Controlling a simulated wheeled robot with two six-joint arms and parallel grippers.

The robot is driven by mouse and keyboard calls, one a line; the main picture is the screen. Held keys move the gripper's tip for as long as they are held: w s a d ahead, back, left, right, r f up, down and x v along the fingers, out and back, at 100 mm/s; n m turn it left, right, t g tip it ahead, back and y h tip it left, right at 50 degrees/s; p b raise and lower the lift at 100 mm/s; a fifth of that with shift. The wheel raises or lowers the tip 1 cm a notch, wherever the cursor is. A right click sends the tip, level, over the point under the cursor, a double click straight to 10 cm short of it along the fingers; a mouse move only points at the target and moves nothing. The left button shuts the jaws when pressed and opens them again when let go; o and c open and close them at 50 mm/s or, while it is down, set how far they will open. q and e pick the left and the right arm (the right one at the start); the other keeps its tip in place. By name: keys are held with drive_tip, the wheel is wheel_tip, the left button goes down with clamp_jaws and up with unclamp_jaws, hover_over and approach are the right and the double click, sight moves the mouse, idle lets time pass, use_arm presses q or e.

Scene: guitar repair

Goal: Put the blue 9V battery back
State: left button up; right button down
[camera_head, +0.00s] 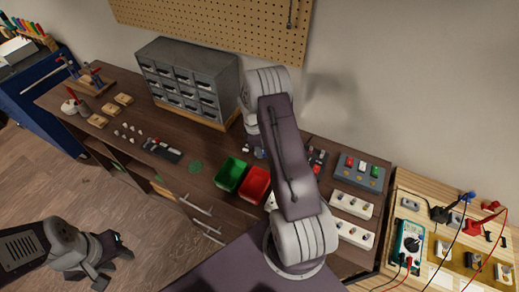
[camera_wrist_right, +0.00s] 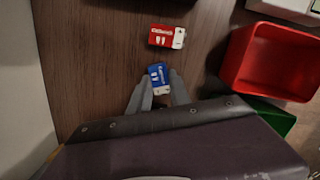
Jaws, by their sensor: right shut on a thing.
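The blue 9V battery (camera_wrist_right: 158,77) is between the two fingers of my right gripper (camera_wrist_right: 158,92) in the right wrist view. The fingers are shut on its sides, and its pale end faces my wrist. I cannot tell whether it touches the bench. A red battery-shaped block (camera_wrist_right: 167,36) lies on the bench just beyond it. In the head view my right arm hides most of this area. My left gripper (camera_head: 113,266) is open and empty at the lower left, away from the bench.
A green bin (camera_head: 230,174) and red bin (camera_head: 255,184) stand beside my right arm. A grey drawer cabinet (camera_head: 188,80) stands behind. Right of the arm are a grey block with coloured pieces (camera_head: 361,172) and white strips (camera_head: 351,204). Small parts lie on the bench's left.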

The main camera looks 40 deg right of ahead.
drive_tip(key=c, duration=1.6)
unclamp_jaws()
drive_tip(key=shift+s+f, duration=0.1)
drive_tip(key=shift+f, duration=0.05)
drive_tip(key=o, duration=0.4)
wheel_tip(320, 180, up, 12)
drive_tip(key=w+a+b, duration=0.1)
drive_tip(key=s+a+r+m+t+y, duration=0.1)
drive_tip(key=s+a+m+t, duration=0.1)
drive_tip(key=s+a+m, duration=0.8)
drive_tip(key=s+a, duration=0.6)
drive_tip(key=a, duration=0.1)
drive_tip(key=shift+a, duration=0.35)
drive_tip(key=shift+r, duration=0.15)
